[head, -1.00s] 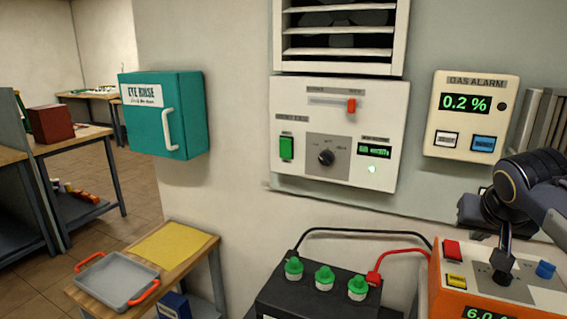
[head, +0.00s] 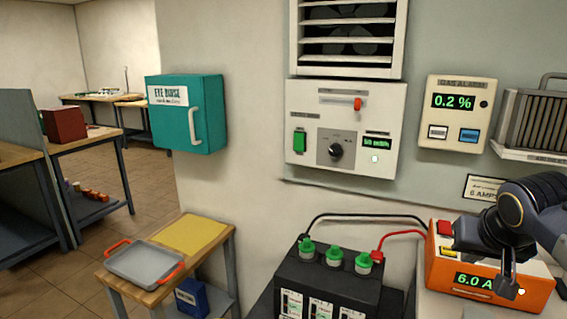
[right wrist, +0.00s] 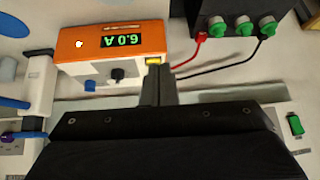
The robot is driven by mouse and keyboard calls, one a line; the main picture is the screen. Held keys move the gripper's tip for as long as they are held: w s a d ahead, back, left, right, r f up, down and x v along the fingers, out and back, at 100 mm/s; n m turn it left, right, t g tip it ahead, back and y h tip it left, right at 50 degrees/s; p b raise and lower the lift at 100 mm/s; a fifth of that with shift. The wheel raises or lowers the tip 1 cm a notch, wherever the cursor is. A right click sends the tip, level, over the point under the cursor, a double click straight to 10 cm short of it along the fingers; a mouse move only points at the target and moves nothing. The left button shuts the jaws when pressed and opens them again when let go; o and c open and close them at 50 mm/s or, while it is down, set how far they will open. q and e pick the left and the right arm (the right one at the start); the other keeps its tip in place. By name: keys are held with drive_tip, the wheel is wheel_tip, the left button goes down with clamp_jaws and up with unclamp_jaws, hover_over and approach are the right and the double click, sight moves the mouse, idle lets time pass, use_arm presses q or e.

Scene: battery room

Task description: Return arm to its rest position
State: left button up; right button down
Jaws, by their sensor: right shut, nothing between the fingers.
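My right arm comes in from the right in the head view, dark and jointed. Its right gripper (head: 507,286) points down, shut and empty, in front of the orange charger (head: 437,268) as seen from the head. The charger's display reads 6.0 A. In the right wrist view the shut fingers (right wrist: 157,84) show in the middle, with the charger (right wrist: 75,42) upside down behind them and nothing held. Whether the fingers touch the charger cannot be told. The gripper hides part of the charger's top and front. My left gripper is not in view.
A black battery (head: 325,275) with green caps stands left of the charger, joined by black and red cables. Behind are a wall panel (head: 385,105) and gas alarm (head: 455,112). A grey tray (head: 146,262) lies on a small table at left.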

drive_tip(key=s+a+f+n+y+p, duration=0.1)
drive_tip(key=s+a+f+y+p, duration=0.1)
drive_tip(key=s+a+f, duration=0.4)
drive_tip(key=s+a+f+n+y+p, duration=0.2)
drive_tip(key=s+a+f, duration=0.4)
drive_tip(key=s+a, duration=0.5)
drive_tip(key=shift+s+a+g+y+p, duration=0.15)
drive_tip(key=shift+s+g+y+p, duration=0.4)
drive_tip(key=shift+y, duration=0.65)
drive_tip(key=shift+s, duration=0.1)
